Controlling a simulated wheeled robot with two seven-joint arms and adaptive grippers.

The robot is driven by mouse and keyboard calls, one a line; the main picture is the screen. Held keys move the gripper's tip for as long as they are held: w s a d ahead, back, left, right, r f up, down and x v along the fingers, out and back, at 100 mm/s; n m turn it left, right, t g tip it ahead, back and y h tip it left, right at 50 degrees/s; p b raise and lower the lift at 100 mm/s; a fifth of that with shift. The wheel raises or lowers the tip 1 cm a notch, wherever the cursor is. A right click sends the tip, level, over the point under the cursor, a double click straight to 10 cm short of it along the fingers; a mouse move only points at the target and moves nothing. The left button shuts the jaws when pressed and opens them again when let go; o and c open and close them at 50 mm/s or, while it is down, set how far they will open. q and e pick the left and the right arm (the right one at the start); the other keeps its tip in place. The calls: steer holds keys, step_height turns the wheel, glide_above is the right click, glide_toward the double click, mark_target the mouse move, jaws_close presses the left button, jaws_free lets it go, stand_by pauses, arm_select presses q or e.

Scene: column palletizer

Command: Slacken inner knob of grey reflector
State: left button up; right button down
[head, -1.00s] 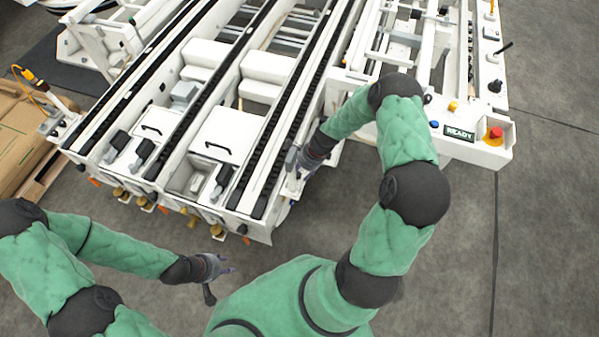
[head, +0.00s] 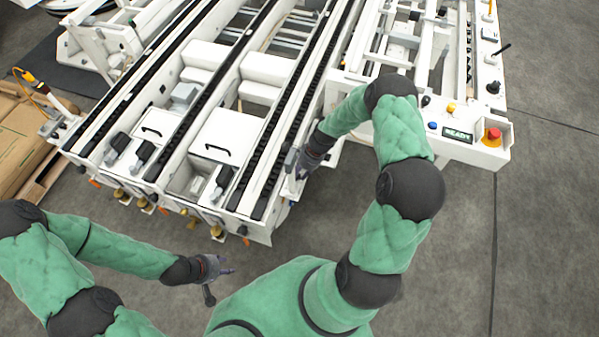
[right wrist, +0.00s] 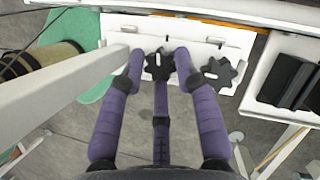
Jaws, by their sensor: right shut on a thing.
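Two black star-shaped knobs show in the right wrist view: a left knob (right wrist: 159,66) and a right knob (right wrist: 218,73), both on a white plate (right wrist: 190,36). My right gripper (right wrist: 159,62) has its purple fingers around the left knob, shut on it. The right knob is just outside the right finger. In the head view my right gripper (head: 297,163) is at the near right corner of the white conveyor frame, its fingertips small there. I cannot make out the grey reflector for sure. My left gripper (head: 222,276) is empty over the floor, fingers spread.
A white beam (right wrist: 70,84) runs close along the left of my right gripper. A black block (right wrist: 288,82) stands to its right. The control panel (head: 470,146) with a red button is right of my arm. Cartons (head: 22,140) lie at the far left.

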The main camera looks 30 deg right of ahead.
steer(key=n, duration=0.2)
steer(key=n+g, duration=0.1)
steer(key=n, duration=0.1)
steer(key=shift+w+r+g+p, duration=0.1)
steer(key=shift+w+g+p, duration=0.2)
steer(key=shift+w, duration=0.05)
steer(key=n+g, duration=0.1)
steer(key=n, duration=0.3)
steer(key=shift+w+a, duration=0.1)
steer(key=n+g+h, duration=0.1)
steer(key=n, duration=0.2)
steer(key=shift+w+a+n+g, duration=0.1)
steer(key=shift+n+g, duration=0.2)
steer(key=shift+n+g+h+b, duration=0.4)
steer(key=shift+n+h, duration=0.2)
steer(key=shift+n, duration=1.1)
steer(key=c, duration=0.9)
jaws_free()
steer(key=shift+c, duration=0.2)
